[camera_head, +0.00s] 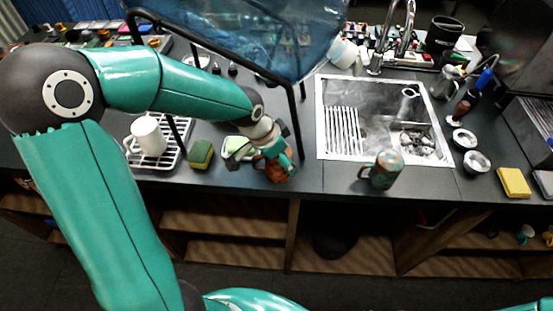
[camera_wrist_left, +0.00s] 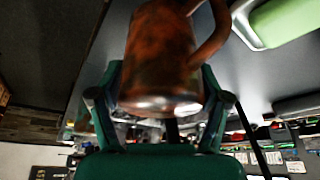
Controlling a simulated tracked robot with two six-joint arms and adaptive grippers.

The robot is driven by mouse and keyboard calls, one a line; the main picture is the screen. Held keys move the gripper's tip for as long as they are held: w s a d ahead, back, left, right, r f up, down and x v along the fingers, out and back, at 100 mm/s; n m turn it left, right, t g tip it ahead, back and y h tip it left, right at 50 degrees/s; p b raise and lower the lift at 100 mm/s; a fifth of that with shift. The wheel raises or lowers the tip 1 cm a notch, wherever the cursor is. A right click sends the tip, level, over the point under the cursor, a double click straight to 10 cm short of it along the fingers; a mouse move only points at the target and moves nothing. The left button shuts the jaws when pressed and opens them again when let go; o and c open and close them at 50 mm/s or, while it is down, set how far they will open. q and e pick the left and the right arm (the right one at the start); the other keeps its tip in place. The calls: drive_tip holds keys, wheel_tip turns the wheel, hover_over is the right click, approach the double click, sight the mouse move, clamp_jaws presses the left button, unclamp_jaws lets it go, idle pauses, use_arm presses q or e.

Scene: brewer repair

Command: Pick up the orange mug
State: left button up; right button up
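The orange mug (camera_head: 277,170), mottled orange-brown with dark patches, is at the counter's front edge left of the sink in the head view. My left gripper (camera_head: 272,155) is at it and partly covers it. In the left wrist view the mug (camera_wrist_left: 160,55) lies between the two fingers of my left gripper (camera_wrist_left: 160,85), with its handle to the right. The fingers flank it closely; I cannot tell whether they press on it, or whether the mug rests on the counter. My right gripper is not in view.
A mottled mug (camera_head: 384,169) stands in front of the sink (camera_head: 330,158). A white mug (camera_head: 149,136) is on a rack at left, beside a green sponge (camera_head: 201,154). A light green item (camera_head: 238,145) lies just left of my gripper. A yellow sponge (camera_head: 514,182) is far right.

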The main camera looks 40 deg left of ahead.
use_arm(q)
drive_tip(key=c, duration=0.7)
drive_tip(key=shift+o, duration=0.2)
drive_tip(key=shift+r, duration=0.2)
